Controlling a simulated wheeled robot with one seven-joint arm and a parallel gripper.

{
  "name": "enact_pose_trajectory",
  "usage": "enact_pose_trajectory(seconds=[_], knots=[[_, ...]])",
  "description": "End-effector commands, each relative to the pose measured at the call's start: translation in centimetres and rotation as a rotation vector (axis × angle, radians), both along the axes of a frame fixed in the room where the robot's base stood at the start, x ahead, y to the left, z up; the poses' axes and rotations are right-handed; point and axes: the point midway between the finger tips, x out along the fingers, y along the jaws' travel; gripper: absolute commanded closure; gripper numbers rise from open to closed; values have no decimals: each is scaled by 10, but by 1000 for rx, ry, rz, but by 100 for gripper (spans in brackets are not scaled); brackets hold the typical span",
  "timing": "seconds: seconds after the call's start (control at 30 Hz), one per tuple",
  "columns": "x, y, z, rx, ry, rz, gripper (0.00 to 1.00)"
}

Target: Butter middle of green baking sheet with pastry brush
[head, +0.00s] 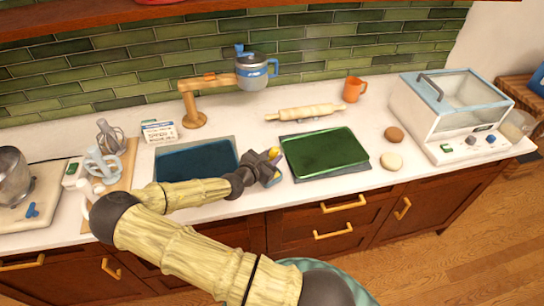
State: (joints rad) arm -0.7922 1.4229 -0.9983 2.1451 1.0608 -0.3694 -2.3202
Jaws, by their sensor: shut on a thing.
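The green baking sheet (325,148) lies flat on the counter, on a dark grey mat that shows along its edges. My gripper (272,168) is just left of the sheet, near its left edge. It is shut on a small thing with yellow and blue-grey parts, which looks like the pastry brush. The dark jaws hide most of it, and its bristles cannot be made out. No butter can be made out on the sheet.
A dark blue tray (195,160) lies left of my gripper. A rolling pin (306,112) is behind the green sheet, with an orange mug (354,89) behind right. Two round buns (393,134) (391,161) and a glass-lidded appliance (455,110) are to the right.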

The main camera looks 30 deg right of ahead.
Motion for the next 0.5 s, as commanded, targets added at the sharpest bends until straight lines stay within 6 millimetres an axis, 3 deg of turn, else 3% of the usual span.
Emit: enact_pose_trajectory(seconds=[0.5], knots=[[0, 0, 5, 1, 2, 0, 97]])
